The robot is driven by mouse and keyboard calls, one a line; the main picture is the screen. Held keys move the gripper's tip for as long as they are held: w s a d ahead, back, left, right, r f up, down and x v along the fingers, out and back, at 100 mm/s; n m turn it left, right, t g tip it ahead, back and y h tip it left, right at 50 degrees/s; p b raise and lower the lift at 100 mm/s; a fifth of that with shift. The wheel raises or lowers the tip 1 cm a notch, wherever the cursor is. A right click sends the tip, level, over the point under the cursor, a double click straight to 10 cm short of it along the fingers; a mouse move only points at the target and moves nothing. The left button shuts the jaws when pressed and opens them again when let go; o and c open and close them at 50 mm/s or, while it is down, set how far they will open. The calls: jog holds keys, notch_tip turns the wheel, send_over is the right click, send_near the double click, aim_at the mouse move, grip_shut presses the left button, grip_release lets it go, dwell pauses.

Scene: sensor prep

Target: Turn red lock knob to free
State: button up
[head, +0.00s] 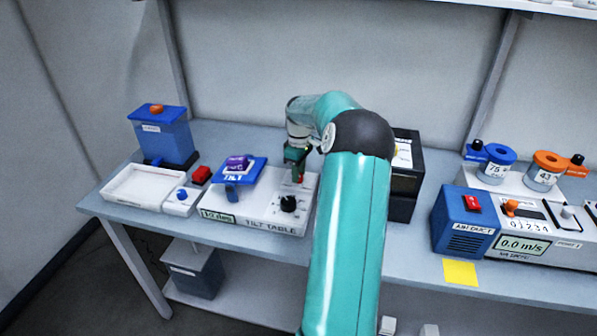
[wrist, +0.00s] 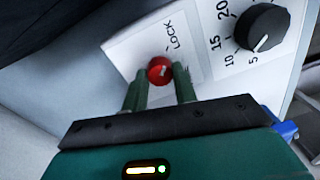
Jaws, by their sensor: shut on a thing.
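The red lock knob (wrist: 160,70) sits on the white tilt table panel beside the printed word LOCK. A pale pointer line shows on its face. In the wrist view my gripper (wrist: 161,80) has its two green fingers on either side of the knob, shut on it. Any FREE mark is not visible.
A black dial (wrist: 262,27) with a number scale is right of the knob; it also shows in the head view (head: 288,204). A blue tilt plate (head: 240,181) carries a purple item. A black box (head: 405,180) stands right of my arm. The air duct unit (head: 463,225) is further right.

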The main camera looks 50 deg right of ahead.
jog(key=shift+m, duration=0.3)
jog(key=m, duration=0.3)
jog(key=shift+m, duration=0.3)
jog(key=m, duration=0.4)
jog(key=shift+m, duration=0.3)
jog(key=m, duration=0.4)
jog(key=shift+m, duration=2.5)
jog(key=o, duration=1)
